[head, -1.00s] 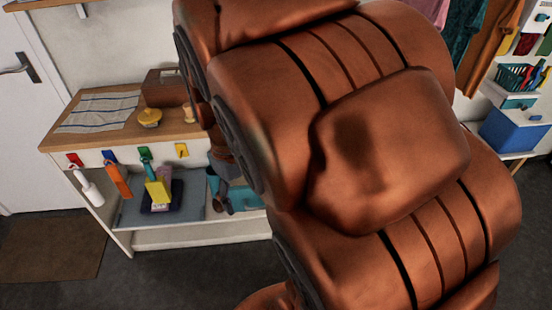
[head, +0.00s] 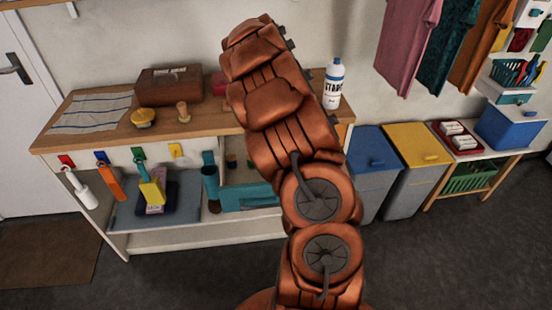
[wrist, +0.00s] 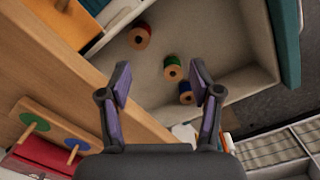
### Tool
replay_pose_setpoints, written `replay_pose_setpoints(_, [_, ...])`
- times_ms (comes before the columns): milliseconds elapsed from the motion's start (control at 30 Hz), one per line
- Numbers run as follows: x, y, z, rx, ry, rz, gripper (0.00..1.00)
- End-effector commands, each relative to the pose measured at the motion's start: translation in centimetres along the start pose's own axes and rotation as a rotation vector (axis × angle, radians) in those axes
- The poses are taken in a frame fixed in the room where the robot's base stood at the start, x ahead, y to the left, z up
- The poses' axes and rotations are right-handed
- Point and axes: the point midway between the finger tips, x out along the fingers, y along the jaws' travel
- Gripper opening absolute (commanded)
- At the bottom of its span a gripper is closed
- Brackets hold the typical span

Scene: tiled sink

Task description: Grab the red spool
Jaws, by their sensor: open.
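The red spool (wrist: 139,37), a wooden reel with a red band, stands in a pale-walled open drawer in the wrist view. A green spool (wrist: 173,68) and a blue spool (wrist: 186,92) are close by, to its lower right. My gripper (wrist: 161,82) is open, with nothing gripped between its fingers. In the picture, the red spool is above and left of the gap between the fingertips. In the head view my arm hides the gripper and part of the drawer, whose teal front (head: 250,197) shows below the counter.
The wooden counter edge (wrist: 85,72) runs beside the drawer in the wrist view. On the counter (head: 85,145) stand a brown box (head: 170,87), a yellow-topped brush (head: 143,117) and a starch bottle (head: 333,84). Blue (head: 375,165) and yellow (head: 418,160) bins stand to the right.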

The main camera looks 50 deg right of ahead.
Motion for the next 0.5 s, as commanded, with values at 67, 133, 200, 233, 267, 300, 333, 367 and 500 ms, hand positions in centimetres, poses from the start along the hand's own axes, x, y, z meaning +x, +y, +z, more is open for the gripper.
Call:
replay_pose_setpoints(67, [1.7, 1.5, 0.0, -0.036, 0.013, -0.01, 0.64])
replay_pose_setpoints(133, [2.8, 2.4, -0.1, -0.065, 0.023, -0.016, 0.64])
replay_pose_setpoints(200, [3.5, 3.0, -0.3, -0.089, 0.034, -0.02, 0.64])
replay_pose_setpoints(233, [3.7, 3.2, -0.4, -0.097, 0.038, -0.02, 0.64])
replay_pose_setpoints(267, [3.9, 3.4, -0.4, -0.103, 0.04, -0.021, 0.64])
replay_pose_setpoints(300, [4.1, 3.5, -0.5, -0.109, 0.042, -0.021, 0.64])
replay_pose_setpoints(333, [4.2, 3.6, -0.4, -0.113, 0.043, -0.022, 0.64])
replay_pose_setpoints(367, [4.4, 3.7, -0.4, -0.115, 0.044, -0.022, 0.64])
replay_pose_setpoints(500, [5.5, 3.7, -0.5, -0.117, 0.046, -0.023, 0.64])
